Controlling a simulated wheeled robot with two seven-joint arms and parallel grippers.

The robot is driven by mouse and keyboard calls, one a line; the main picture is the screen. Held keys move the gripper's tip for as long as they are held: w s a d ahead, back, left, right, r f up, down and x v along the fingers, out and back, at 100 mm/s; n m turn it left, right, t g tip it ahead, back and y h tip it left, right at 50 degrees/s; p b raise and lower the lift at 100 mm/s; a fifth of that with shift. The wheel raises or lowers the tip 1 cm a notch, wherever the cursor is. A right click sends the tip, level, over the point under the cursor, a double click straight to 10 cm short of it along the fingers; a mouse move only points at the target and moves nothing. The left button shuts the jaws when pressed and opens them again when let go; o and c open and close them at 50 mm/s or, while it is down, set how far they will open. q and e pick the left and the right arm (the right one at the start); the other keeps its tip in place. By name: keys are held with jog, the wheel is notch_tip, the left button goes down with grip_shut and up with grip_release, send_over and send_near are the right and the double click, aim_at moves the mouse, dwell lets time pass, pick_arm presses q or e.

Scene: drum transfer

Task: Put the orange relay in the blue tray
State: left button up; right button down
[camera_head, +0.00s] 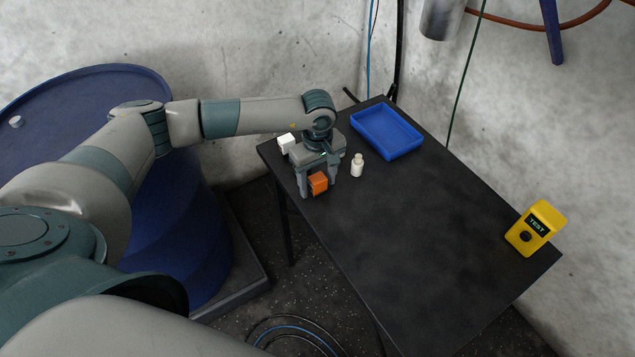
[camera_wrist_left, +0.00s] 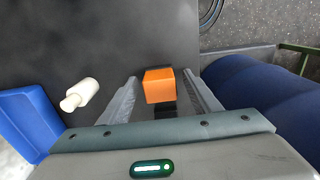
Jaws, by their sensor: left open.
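The orange relay (camera_head: 318,182) is a small block near the left edge of the black table. In the left wrist view the orange relay (camera_wrist_left: 159,86) lies between the two open fingers, with gaps at its sides. My left gripper (camera_head: 317,191) is open and points down around the relay; in the wrist view its fingers (camera_wrist_left: 161,92) flank the block. The blue tray (camera_head: 386,131) is empty at the back of the table, and its edge shows in the wrist view (camera_wrist_left: 27,122). My right gripper is not in view.
A white cube (camera_head: 286,143) sits at the table's left corner behind the gripper. A yellow tester (camera_head: 536,229) stands at the right edge. A blue drum (camera_head: 190,235) is left of the table (camera_head: 430,250), whose middle is clear.

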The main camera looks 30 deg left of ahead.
aim_at(318, 177)
pick_arm(q)
jog(key=shift+c, duration=0.3)
jog(key=c, duration=1.2)
jog(key=shift+r, duration=0.15)
jog(key=shift+w+r+b, duration=0.1)
jog(key=shift+r+b, duration=0.45)
jog(key=shift+b, duration=0.1)
notch_tip(318, 177, up, 2)
jog(key=shift+r+b, duration=0.2)
jog(key=shift+b, duration=0.65)
jog(key=shift+s+d+r+b, duration=0.2)
jog(key=shift+d+r+b, duration=0.8)
jog(key=shift+d, duration=0.95)
jog(key=shift+s+d+r+b, duration=0.15)
jog(key=shift+d+r+b, duration=0.4)
jog(key=shift+d+r, duration=1.15)
jog(key=shift+s+d+r+b, duration=0.2)
jog(key=shift+d+r+b, duration=0.7)
jog(key=shift+d, duration=1.3)
